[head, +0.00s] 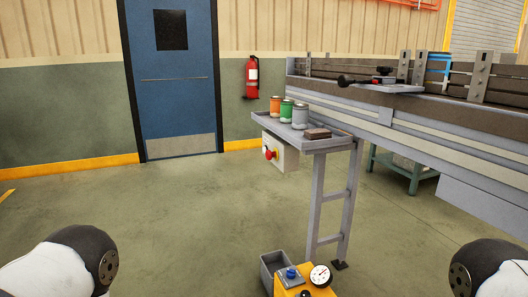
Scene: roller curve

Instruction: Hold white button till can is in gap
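Three cans stand upright on a grey side shelf (335,143): an orange can (275,106), a green can (286,111) and a grey can (300,117). A blue object (437,68) shows among the upright brackets of the conveyor (440,112); I cannot tell whether it is a can. A yellow box (288,291) at the bottom carries a blue button (290,273) and a round gauge (320,276). I cannot make out a white button. Neither gripper shows; only parts of my arms enter the lower corners.
A pale control box (287,157) with a red knob (269,153) hangs under the shelf. A brown block (317,133) lies on the shelf. A grey bin (273,268) stands by the yellow box. A ladder-like leg (331,205) supports the shelf. Open floor lies left.

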